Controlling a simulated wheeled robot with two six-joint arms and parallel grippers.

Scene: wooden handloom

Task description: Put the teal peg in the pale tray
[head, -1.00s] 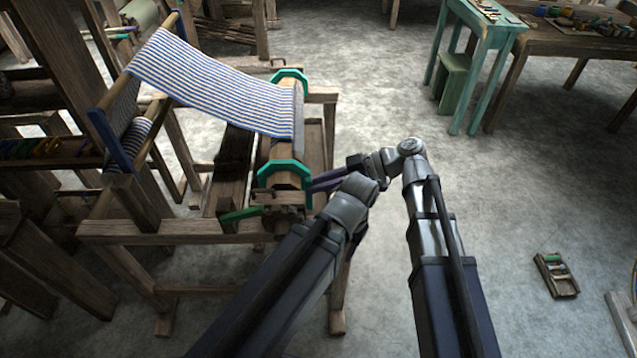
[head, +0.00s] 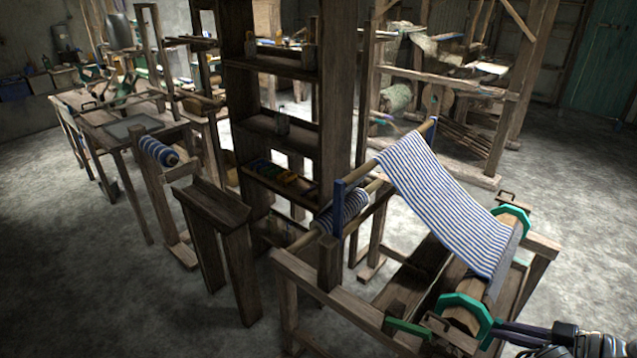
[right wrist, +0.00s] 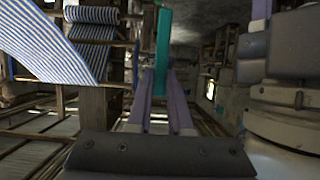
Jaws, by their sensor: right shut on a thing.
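My right gripper (head: 492,328) reaches in from the lower right to the loom's near beam end. In the right wrist view, its two purple fingers close on a narrow upright teal piece (right wrist: 163,45). In the head view the fingers meet the teal eight-sided ring (head: 464,306) on the beam; I cannot tell for sure whether the held piece is that ring's rim or a separate peg. A green bar (head: 408,328) lies left of the ring. I cannot make out a pale tray with certainty. My left gripper is not in view.
Striped cloth (head: 445,205) slopes down to the loom's beam. A wooden shelf frame (head: 337,90) stands behind the loom. A long table with a flat grey panel (head: 132,127) is at the left. Open floor lies at the lower left.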

